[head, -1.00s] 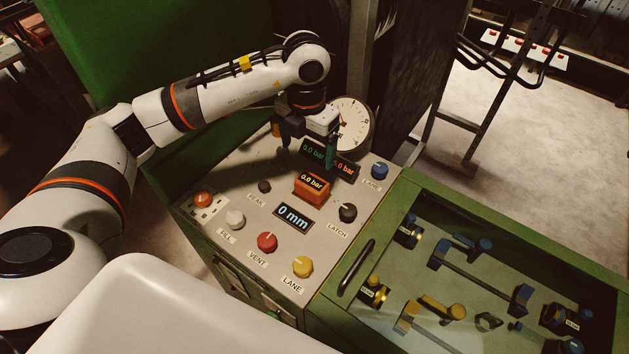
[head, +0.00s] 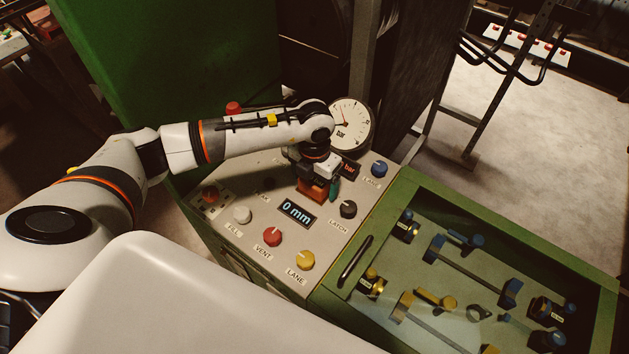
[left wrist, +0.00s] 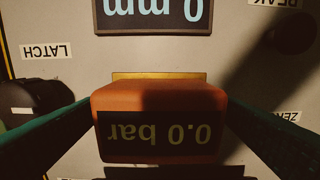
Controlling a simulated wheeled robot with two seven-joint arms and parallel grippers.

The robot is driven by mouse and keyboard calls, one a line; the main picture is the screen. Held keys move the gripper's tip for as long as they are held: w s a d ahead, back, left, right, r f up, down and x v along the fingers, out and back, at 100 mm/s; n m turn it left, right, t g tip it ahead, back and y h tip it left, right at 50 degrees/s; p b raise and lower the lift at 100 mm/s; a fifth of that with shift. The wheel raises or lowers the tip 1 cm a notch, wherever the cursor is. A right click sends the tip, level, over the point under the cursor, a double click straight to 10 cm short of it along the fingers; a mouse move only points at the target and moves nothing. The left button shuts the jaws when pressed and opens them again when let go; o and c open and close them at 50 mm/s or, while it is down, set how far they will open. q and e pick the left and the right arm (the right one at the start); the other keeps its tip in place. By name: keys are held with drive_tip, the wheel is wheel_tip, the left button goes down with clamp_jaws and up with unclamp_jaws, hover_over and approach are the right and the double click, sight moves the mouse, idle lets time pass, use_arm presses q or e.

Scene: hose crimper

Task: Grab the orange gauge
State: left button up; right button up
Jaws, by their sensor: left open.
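The orange gauge (head: 312,188) is a small box on the grey control panel (head: 328,232). My left gripper (head: 317,184) is right over it and hides part of it in the head view. In the left wrist view the orange gauge (left wrist: 160,112) fills the middle, with its display reading 0.0 bar upside down. The green fingers of my left gripper (left wrist: 158,125) stand open, one on each side of it. The left finger is near its side; whether either finger touches is hard to tell. My right gripper is not in view.
The 0 mm display (head: 298,213) is just in front of the gauge. A black LATCH knob (head: 348,209), a red VENT knob (head: 272,237), a yellow LANE knob (head: 304,260) and a blue knob (head: 379,169) stand around. A round dial (head: 350,122) stands behind.

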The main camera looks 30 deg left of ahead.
use_arm(q)
drive_tip(key=c, duration=1.4)
